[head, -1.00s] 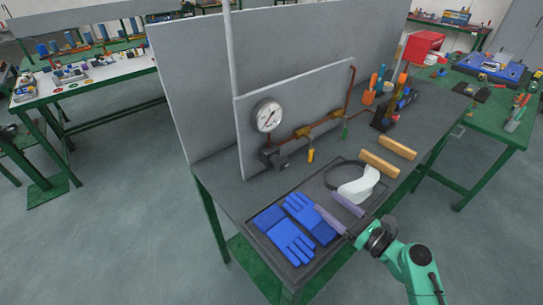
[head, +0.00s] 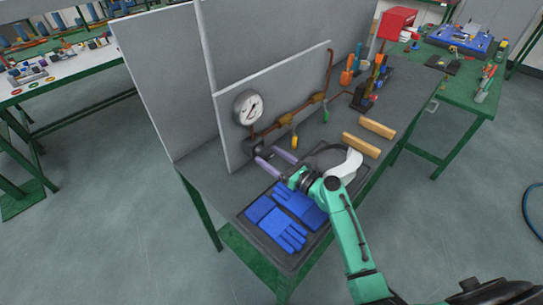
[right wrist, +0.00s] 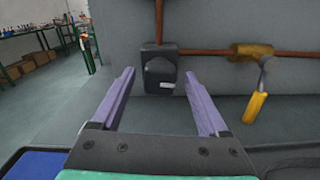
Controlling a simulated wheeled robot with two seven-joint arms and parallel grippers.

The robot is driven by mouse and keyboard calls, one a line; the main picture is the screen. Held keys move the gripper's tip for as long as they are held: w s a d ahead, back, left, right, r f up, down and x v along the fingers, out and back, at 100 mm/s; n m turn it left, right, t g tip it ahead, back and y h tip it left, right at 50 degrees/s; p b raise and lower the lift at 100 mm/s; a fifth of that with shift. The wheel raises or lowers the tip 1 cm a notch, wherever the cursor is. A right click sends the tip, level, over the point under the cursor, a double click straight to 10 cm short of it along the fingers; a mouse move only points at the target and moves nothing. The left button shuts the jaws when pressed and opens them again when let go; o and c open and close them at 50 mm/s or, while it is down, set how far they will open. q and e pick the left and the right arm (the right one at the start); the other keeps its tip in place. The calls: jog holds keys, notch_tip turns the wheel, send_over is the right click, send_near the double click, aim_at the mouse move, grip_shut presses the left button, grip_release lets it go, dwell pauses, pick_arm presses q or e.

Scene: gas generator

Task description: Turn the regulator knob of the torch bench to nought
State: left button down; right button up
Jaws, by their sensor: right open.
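The torch bench (head: 205,180) carries an upright panel with a round white gauge (head: 248,107). Below the gauge is a dark regulator block (head: 253,145), partly behind my right gripper's fingers. In the right wrist view the black regulator (right wrist: 160,68) hangs under a copper pipe, with a small pale mark on its front. In the right wrist view the regulator shows between the two fingers, apart from both. My left gripper is not in view.
Blue gloves (head: 285,220) lie on a dark tray under my right arm. A white-visored mask (head: 346,166) lies beside it. A yellow-handled valve (head: 294,141) is on the copper pipe right of the regulator. Two wooden blocks (head: 362,145) lie farther right.

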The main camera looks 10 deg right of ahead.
grip_shut()
jog(key=shift+f+n, duration=0.1)
jog(key=shift+n, duration=0.3)
jog(key=n+b, duration=0.1)
jog(key=n, duration=0.1)
jog(key=shift+n+b, duration=0.35)
jog(key=shift+n, duration=0.05)
jog(key=n+b, duration=0.2)
jog(key=n, duration=0.3)
jog(key=shift+a+f+b, duration=0.1)
jog(key=shift+f+b, duration=0.05)
jog(key=shift+b, duration=0.2)
jog(key=n+b, duration=0.3)
jog(key=n, duration=0.3)
jog(key=shift+s+n, duration=0.1)
jog(key=shift+n, duration=0.3)
jog(key=shift+n+b, duration=0.9)
jog(key=shift+n, duration=1.1)
